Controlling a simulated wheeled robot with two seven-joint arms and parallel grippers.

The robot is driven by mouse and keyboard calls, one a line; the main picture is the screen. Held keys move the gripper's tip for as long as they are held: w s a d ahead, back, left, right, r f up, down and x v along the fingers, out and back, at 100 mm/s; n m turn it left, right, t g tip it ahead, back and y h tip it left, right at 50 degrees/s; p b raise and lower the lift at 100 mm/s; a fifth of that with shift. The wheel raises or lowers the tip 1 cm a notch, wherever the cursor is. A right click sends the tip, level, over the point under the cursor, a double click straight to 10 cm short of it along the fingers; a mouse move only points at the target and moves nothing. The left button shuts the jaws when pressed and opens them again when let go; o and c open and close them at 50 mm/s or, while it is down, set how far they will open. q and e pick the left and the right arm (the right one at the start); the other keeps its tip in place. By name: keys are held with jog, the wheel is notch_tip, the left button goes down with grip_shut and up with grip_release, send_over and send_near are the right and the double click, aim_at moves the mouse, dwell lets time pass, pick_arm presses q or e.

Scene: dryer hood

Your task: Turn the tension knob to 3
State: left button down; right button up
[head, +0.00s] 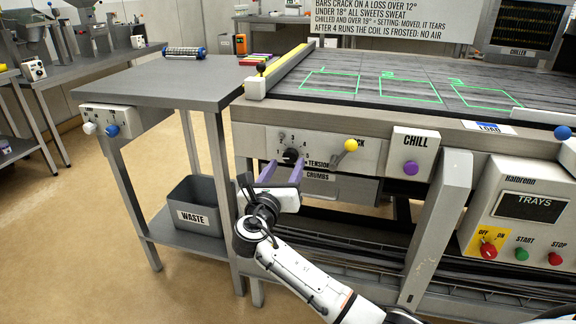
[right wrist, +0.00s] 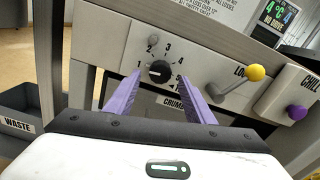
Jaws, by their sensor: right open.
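The black tension knob (head: 290,156) sits on the grey front panel of the machine, with numbers 1 to 5 around it. In the right wrist view the knob (right wrist: 159,71) has a pale mark on its left side, roughly toward the 1. My right gripper (head: 281,173) is open, its two purple fingers pointing at the panel. In the right wrist view the fingers of the gripper (right wrist: 156,95) are spread wide to the left and right, below the knob. Nothing is between them. My left gripper is not in view.
A yellow-tipped lever (head: 350,146) is right of the knob, and a purple CHILL button (head: 411,168) is farther right. The crumbs drawer (head: 340,189) lies below the panel. A grey waste bin (head: 194,206) stands on the lower shelf at left. A slanted metal leg (head: 440,225) stands to the right.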

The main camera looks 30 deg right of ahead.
aim_at(290, 156)
jog(key=shift+x, duration=1.4)
jog(key=c, duration=1.1)
jog(key=shift+o, duration=0.2)
